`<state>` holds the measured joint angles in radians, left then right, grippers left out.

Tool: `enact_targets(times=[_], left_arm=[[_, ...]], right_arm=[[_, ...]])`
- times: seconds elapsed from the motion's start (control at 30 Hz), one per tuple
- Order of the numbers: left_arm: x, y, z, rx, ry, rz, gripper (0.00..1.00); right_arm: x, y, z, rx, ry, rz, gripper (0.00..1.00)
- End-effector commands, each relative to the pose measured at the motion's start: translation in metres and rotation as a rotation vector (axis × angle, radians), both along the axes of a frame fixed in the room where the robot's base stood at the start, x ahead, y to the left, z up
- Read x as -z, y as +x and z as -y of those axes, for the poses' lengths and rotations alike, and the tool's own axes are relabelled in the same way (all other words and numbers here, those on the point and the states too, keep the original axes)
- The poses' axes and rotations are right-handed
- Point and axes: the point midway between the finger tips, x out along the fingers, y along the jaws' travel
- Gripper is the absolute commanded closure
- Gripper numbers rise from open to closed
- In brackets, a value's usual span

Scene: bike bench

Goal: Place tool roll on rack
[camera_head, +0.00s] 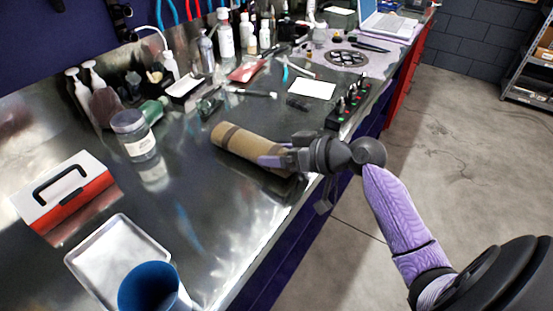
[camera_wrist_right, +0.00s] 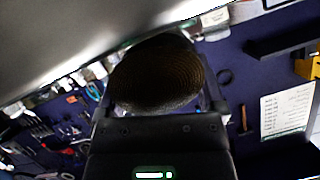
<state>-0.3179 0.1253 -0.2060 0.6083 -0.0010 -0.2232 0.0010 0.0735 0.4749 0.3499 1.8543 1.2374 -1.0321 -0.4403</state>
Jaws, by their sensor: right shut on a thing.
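The tool roll (camera_head: 240,142) is a tan-brown cylinder with a darker band near its left end. It lies at or just above the metal bench, near the bench's front edge; I cannot tell whether it touches the top. My right gripper (camera_head: 274,160) is shut on its right end. My left gripper is not in view. I cannot make out the rack for certain; a grey metal shelf unit (camera_head: 532,97) stands at the far right.
A jar (camera_head: 134,137), a red and white toolbox (camera_head: 64,198), a metal tray (camera_head: 100,255) and a blue cup (camera_head: 150,288) stand left of the roll. A box with knobs (camera_head: 347,107) and a white card (camera_head: 312,88) lie behind it. The concrete floor at right is clear.

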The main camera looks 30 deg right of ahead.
Motion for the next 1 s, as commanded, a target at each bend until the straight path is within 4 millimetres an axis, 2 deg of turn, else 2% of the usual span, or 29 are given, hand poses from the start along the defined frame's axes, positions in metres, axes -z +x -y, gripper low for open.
enact_targets(times=[0.03,0.1,0.3,0.33,0.4,0.7,0.87,1.0], left_arm=[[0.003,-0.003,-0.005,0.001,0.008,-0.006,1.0],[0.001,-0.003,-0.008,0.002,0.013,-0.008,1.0],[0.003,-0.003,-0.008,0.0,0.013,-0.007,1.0],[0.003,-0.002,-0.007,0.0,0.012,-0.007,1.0],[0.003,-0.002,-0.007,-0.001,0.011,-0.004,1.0],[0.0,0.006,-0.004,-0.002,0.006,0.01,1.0],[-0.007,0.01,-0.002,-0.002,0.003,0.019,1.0],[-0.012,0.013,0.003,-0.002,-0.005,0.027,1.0]], right_arm=[[0.006,0.0,0.0,0.001,0.001,0.002,0.96],[0.003,0.0,0.0,0.0,-0.001,0.004,0.96],[0.006,0.0,0.0,0.0,-0.002,0.003,0.96],[0.007,0.0,0.0,0.0,-0.002,0.002,0.1],[0.006,0.0,0.0,0.0,-0.001,0.002,0.0],[0.001,-0.003,0.002,0.0,-0.002,0.001,0.0],[-0.011,-0.027,0.015,0.001,-0.005,0.0,0.0],[-0.023,-0.054,0.03,0.0,-0.004,-0.001,0.0]])
